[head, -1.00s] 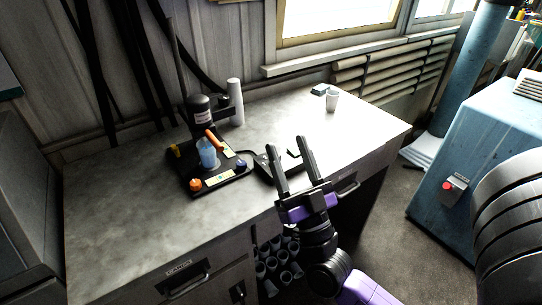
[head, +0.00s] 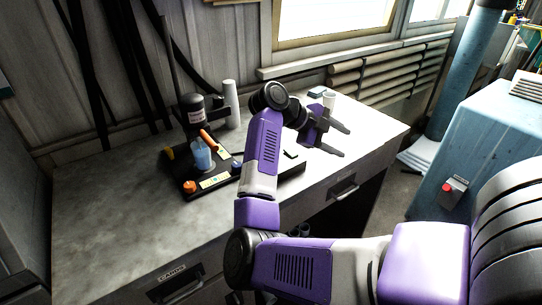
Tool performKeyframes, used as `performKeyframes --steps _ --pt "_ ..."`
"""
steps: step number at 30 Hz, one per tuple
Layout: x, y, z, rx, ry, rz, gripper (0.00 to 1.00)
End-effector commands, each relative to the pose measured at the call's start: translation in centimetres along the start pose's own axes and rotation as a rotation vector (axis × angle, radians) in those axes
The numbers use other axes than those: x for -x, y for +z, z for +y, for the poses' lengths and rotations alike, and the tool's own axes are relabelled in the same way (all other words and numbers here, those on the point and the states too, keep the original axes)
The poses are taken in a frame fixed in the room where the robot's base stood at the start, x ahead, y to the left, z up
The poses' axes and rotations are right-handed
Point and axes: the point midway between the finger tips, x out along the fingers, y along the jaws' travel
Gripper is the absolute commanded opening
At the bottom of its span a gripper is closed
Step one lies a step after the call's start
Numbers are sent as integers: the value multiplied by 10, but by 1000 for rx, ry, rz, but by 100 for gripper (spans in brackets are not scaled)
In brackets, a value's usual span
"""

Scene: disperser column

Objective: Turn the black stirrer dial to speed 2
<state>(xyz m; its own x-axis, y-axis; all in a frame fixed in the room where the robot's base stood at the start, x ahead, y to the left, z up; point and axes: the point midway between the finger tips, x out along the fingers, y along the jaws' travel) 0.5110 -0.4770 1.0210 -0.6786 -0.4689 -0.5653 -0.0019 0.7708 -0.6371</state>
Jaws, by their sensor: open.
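The disperser stands on the left of the bench in the head view, with a black motor head (head: 192,108) over a flat black base (head: 188,171). A small dark knob (head: 236,167), which looks blue-black, sits at the base's right front corner. An orange knob (head: 190,187) sits at the front left corner, with a pale label (head: 214,181) between them. The dial's markings are too small to read. A beaker with blue liquid (head: 202,156) stands on the base. My gripper (head: 345,141) is open and empty over the right of the bench, well right of the knobs, its fingers pointing right.
A white cup (head: 329,99) stands near the back right of the bench. A white cylinder (head: 231,104) stands behind the disperser. An orange bar (head: 209,139) crosses above the beaker. The bench (head: 110,205) is clear at the left front.

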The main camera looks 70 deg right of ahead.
Motion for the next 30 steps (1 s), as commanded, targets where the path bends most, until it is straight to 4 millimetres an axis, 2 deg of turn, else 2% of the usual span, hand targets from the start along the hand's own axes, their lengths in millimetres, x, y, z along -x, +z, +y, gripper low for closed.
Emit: performKeyframes --steps 1,5,6,9,12,15,20,30 --pt "10 19 7 22 107 -80 53" --pt "48 60 24 111 340 -294 53" --pt "63 71 26 139 398 -361 53" --pt "100 90 31 208 513 -515 53" --pt "129 101 32 263 584 -633 53" --pt "149 106 30 296 622 -706 53" --pt "154 112 36 316 642 -740 53" --pt "125 137 68 315 639 -735 53"
